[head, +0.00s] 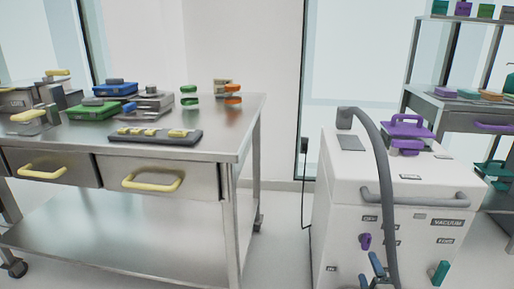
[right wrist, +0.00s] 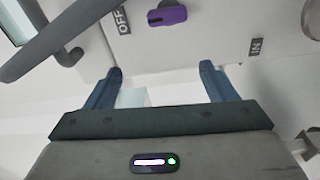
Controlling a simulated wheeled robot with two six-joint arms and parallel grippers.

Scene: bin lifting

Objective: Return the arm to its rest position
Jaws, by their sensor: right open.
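My right gripper (head: 377,267) shows at the bottom of the head view, in front of the white vacuum cabinet (head: 340,190). In the right wrist view its two blue fingers (right wrist: 161,80) are spread apart with nothing between them. The purple knob (head: 365,241) on the cabinet's front is up and to the left of the gripper in the head view. The knob also shows beyond the fingertips in the right wrist view (right wrist: 167,15), between the OFF and IN labels, apart from the fingers. My left gripper is not in view.
A grey hose (head: 381,150) and a grey handle (head: 430,199) are close to the right gripper. A steel table (head: 225,135) with drawers stands left, bearing several instruments. A shelf unit (head: 455,110) stands right. Floor shows between table and cabinet.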

